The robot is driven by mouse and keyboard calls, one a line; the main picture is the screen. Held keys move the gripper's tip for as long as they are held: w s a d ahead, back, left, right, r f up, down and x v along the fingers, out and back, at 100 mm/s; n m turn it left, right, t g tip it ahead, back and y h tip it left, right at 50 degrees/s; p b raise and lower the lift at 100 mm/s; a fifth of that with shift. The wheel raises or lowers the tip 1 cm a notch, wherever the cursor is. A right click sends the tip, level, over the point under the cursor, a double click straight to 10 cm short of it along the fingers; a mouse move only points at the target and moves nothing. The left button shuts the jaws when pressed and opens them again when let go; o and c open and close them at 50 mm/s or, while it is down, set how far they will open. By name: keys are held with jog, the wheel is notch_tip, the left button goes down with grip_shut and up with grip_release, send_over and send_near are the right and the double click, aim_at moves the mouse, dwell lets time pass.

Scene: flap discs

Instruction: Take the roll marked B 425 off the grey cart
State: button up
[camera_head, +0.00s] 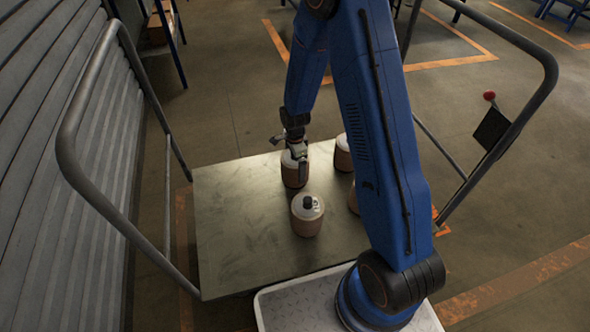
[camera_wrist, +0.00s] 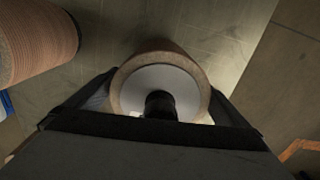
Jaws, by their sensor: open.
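Several short brown rolls with pale tops stand upright on the grey cart (camera_head: 235,225). My gripper (camera_head: 297,160) is over the roll at the back middle (camera_head: 293,174). In the wrist view that roll (camera_wrist: 160,85) shows its pale top and a dark knob, and the open fingers of my gripper (camera_wrist: 162,112) lie on either side of it. I cannot tell whether they touch it. Another roll (camera_head: 307,214) with a dark knob stands nearer the front. A further roll (camera_head: 343,153) is at the right, partly behind my arm. No marking B 425 is legible.
The cart has grey tube rails (camera_head: 85,180) at the left and right (camera_head: 535,95). A slatted wall (camera_head: 60,150) runs close along the left. The cart's left part is bare. Another roll (camera_wrist: 35,40) shows at the wrist view's upper left.

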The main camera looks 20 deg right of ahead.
jog(key=c, duration=1.9)
jog(key=shift+w, duration=0.1)
